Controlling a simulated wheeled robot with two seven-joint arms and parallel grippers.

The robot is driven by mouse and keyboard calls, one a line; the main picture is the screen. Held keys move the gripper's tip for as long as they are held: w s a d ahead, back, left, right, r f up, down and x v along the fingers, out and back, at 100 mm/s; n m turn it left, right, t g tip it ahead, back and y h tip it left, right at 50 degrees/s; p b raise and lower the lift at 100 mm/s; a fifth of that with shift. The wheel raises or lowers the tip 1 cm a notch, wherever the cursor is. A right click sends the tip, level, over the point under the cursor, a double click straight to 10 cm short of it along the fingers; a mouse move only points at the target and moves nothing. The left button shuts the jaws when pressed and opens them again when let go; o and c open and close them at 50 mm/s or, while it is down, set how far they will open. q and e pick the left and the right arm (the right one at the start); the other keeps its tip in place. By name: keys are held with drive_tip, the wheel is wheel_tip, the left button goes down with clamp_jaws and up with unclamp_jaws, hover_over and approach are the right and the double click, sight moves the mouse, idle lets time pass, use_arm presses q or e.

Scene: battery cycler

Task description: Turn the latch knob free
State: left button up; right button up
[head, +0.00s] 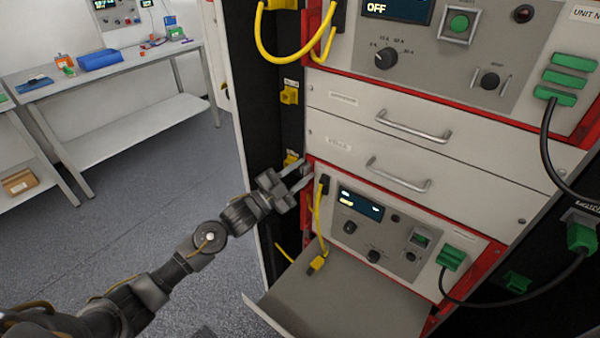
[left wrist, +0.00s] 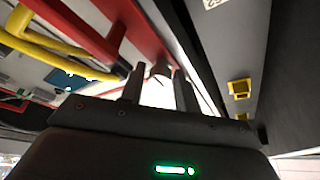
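My left gripper (head: 304,170) reaches in from the left to the left edge of the lower cycler unit (head: 400,232), beside its red frame. In the left wrist view its two fingers (left wrist: 158,82) are apart, one on each side of a small grey knob (left wrist: 160,69), which looks like the latch knob. A gap shows between the knob and the fingers, so the gripper looks open around it. In the head view the knob is too small or hidden by the fingertips to make out. My right gripper is in neither view.
A yellow cable (head: 318,215) hangs just right of my left gripper, close to it. A grey shelf (head: 340,300) sticks out below the unit. Two drawers with handles (head: 400,180) lie above. Yellow sockets (head: 289,94) line the rack's left post. Floor to the left is free.

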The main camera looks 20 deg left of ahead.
use_arm(q)
clamp_jaws()
drive_tip(key=shift+n, duration=0.4)
drive_tip(key=n+t+y, duration=0.1)
drive_tip(key=n, duration=0.3)
drive_tip(key=shift+d+f+t, duration=0.1)
drive_tip(key=shift+t, duration=0.3)
drive_tip(key=n+t+y, duration=0.1)
drive_tip(key=n, duration=0.1)
drive_tip(key=n+y+p, duration=0.1)
drive_tip(key=n, duration=0.2)
drive_tip(key=shift+d+t+y, duration=0.1)
drive_tip(key=shift+t+y, duration=0.2)
drive_tip(key=shift+t, duration=0.1)
drive_tip(key=n+y+p, duration=0.1)
drive_tip(key=n+y, duration=0.1)
drive_tip(key=n, duration=0.2)
drive_tip(key=n+t+y+p, duration=0.1)
drive_tip(key=n+y, duration=0.1)
drive_tip(key=n, duration=0.2)
drive_tip(key=shift+s+d, duration=0.1)
drive_tip(key=shift+d, duration=0.05)
drive_tip(key=n+y+p, duration=0.1)
drive_tip(key=n, duration=0.2)
drive_tip(key=n+y+p, duration=0.2)
drive_tip(key=n, duration=0.2)
drive_tip(key=shift+n+y, duration=0.3)
drive_tip(key=shift+n, duration=0.1)
